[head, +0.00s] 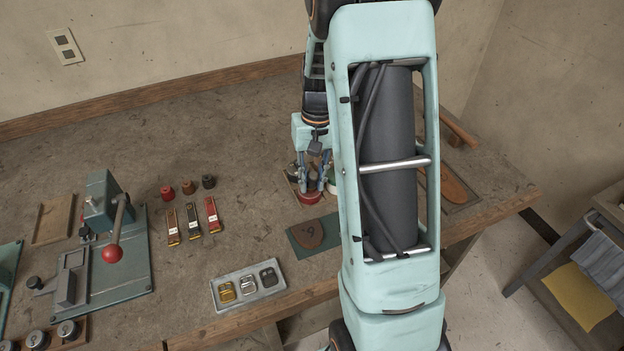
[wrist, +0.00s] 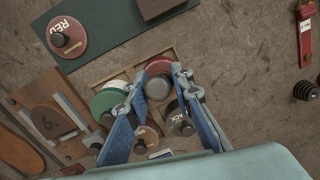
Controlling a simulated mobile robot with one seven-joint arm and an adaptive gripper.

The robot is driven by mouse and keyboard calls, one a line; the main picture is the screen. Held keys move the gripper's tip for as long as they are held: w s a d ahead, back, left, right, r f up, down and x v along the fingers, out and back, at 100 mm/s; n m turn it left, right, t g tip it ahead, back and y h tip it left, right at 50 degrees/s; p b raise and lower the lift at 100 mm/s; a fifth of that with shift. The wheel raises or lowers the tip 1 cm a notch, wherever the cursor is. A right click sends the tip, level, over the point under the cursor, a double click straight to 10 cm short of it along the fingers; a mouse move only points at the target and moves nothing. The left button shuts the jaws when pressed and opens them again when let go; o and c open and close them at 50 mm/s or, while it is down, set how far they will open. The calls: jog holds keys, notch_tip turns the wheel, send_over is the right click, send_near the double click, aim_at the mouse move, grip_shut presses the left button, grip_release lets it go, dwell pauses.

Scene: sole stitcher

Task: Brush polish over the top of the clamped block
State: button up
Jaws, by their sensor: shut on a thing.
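A red-brown lid (wrist: 78,30) marked RED, with a dark knob, lies on a dark green mat (wrist: 120,40). No brush is clearly visible.
A green tin (wrist: 106,101) and a black-labelled tin (wrist: 185,127) stand close beside my fingers. A buckle tray (head: 242,302), tagged strips and a red-knobbed press (head: 98,285) stand left. Bare bench lies between.

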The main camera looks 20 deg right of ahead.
jog(key=shift+r+p, duration=2.35)
jog(key=shift+r, duration=1.1)
